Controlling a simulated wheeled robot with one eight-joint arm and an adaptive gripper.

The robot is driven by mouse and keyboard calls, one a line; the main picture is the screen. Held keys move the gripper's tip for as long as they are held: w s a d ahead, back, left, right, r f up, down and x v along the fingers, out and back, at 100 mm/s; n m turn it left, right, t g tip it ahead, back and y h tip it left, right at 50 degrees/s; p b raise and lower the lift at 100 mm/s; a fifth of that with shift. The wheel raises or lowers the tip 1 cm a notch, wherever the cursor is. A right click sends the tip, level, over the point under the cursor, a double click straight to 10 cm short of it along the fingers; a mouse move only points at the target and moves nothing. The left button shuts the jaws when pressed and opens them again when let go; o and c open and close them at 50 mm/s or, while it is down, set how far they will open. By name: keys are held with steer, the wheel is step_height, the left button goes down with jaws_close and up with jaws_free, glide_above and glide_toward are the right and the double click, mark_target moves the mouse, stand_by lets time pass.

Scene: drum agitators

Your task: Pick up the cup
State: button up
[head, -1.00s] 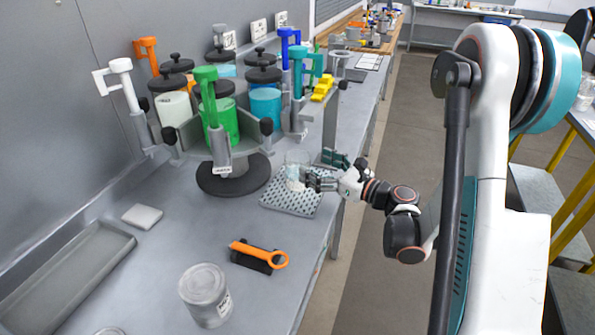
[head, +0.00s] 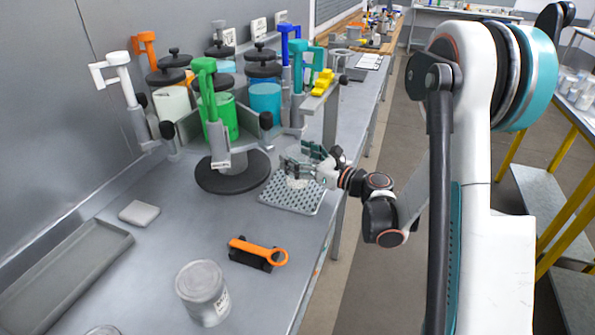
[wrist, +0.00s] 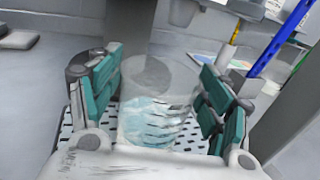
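The cup (wrist: 158,100) is clear and stands between the two green-padded fingers of my gripper (wrist: 160,85) in the wrist view. Pale bluish-white shows low in it. The fingers are spread, one on each side of the cup; whether either pad touches it I cannot tell. In the head view my gripper (head: 299,165) is over the perforated tray (head: 288,203) near the bench's front edge. There the fingers hide most of the cup, and only a pale part (head: 296,183) shows below them.
The agitator stand with its round black base (head: 232,182) and green clamp (head: 207,95) is just left of my gripper. A grey post (head: 330,120) with a yellow piece (head: 322,82) stands behind it. An orange-handled tool (head: 258,252) and a lidded can (head: 203,292) lie nearer.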

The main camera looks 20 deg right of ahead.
steer(key=c, duration=1.2)
steer(key=shift+r, duration=0.1)
